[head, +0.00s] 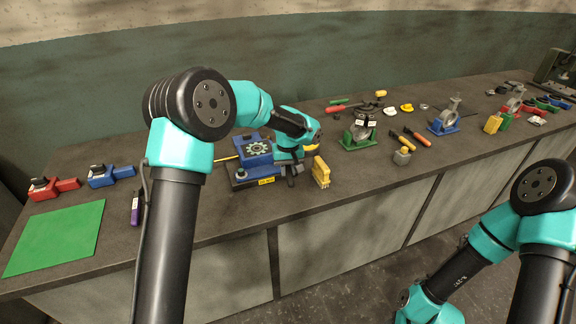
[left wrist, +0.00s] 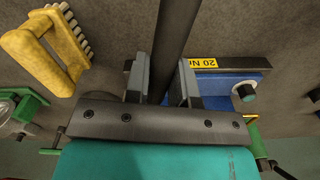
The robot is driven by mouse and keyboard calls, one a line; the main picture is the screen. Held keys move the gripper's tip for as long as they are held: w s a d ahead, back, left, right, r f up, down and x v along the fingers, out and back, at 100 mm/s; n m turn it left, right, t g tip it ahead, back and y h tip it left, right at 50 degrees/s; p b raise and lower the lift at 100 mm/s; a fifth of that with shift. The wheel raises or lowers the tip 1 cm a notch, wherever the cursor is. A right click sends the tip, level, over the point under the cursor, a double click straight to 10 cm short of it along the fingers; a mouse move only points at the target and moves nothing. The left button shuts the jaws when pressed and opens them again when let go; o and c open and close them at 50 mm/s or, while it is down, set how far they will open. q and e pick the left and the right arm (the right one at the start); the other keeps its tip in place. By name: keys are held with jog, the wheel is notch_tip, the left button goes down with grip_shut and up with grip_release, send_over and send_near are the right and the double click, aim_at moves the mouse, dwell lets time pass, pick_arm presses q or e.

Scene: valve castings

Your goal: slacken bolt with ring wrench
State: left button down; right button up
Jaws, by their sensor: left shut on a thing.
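My left gripper (head: 291,172) is at the bench's front, just right of a blue block with a yellow label (head: 266,181). In the left wrist view its fingers (left wrist: 163,88) are shut on a long dark bar (left wrist: 170,35), which looks like the wrench handle. The bar's far end runs out of that view, so I cannot see a ring or whether it sits on a bolt. The blue block (left wrist: 223,88) there carries a "20 N" label and a round dark-and-pale knob or bolt head (left wrist: 247,92). My right gripper is out of view.
A yellow brush (head: 321,172) stands close right of my left gripper. A blue box with a gear-shaped part (head: 257,149) is behind it. A green-based casting (head: 360,132) and loose tools lie further right. A green mat (head: 55,238) lies clear at left.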

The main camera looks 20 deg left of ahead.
pick_arm(q)
jog(key=shift+f, duration=0.8)
dwell(0.9)
jog(key=shift+f, duration=0.35)
jog(key=shift+w+d+n, duration=0.6)
jog(key=shift+d+n, duration=0.2)
jog(key=shift+n, duration=0.45)
jog(key=shift+w+d+n, duration=0.55)
jog(key=shift+d+n, duration=0.2)
jog(key=shift+n, duration=0.5)
jog(key=w+n, duration=0.1)
jog(key=w+d+n, duration=0.1)
jog(key=n, duration=0.1)
jog(key=w+d+n, duration=0.1)
jog(key=shift+w+n, duration=0.2)
jog(key=shift+n, duration=0.2)
jog(key=shift+s+a, duration=0.1)
jog(key=shift+s, duration=0.15)
